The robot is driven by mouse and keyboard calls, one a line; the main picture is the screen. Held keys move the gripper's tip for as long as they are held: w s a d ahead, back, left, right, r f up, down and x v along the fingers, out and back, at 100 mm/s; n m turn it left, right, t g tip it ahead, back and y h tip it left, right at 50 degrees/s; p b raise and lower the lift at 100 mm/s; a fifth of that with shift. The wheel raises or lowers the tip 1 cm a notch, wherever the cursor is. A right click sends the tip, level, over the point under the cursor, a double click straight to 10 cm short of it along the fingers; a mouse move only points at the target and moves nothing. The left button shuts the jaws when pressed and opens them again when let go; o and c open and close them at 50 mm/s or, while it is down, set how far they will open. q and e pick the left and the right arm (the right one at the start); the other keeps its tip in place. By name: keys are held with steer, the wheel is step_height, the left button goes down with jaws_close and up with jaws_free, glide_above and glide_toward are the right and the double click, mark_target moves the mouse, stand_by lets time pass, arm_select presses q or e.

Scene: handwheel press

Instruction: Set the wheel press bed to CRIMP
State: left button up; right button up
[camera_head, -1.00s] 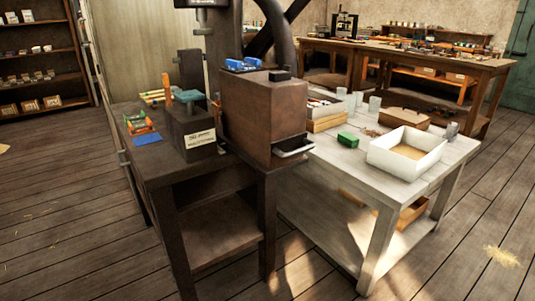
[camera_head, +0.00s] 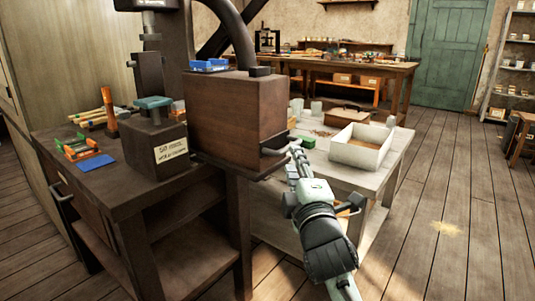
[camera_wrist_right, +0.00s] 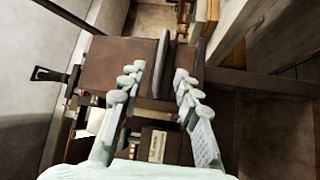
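The press stands on a dark bench (camera_head: 130,200). Its dark upright post (camera_head: 148,65) and a thick curved arm (camera_head: 235,30) rise behind a brown box-like housing (camera_head: 232,112). A dark block (camera_head: 152,146) with a teal top carries a pale label I cannot read. No CRIMP marking is legible, and the bed setting cannot be told. My right gripper (camera_head: 294,155) is at the right side of the housing, near a dark protruding handle (camera_head: 278,143). In the right wrist view, my right gripper (camera_wrist_right: 160,78) is open, with a dark bar (camera_wrist_right: 163,62) just beyond and between its fingertips. My left gripper is out of view.
A pale table (camera_head: 380,165) stands to the right, with a white open tray (camera_head: 360,150) and a green block (camera_head: 309,142). A blue mat (camera_head: 97,162) lies at the bench's left.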

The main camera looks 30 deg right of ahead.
steer(key=x, duration=0.7)
steer(key=shift+w+d, duration=0.1)
steer(key=shift+d, duration=0.05)
steer(key=shift+c, duration=0.2)
jaws_close()
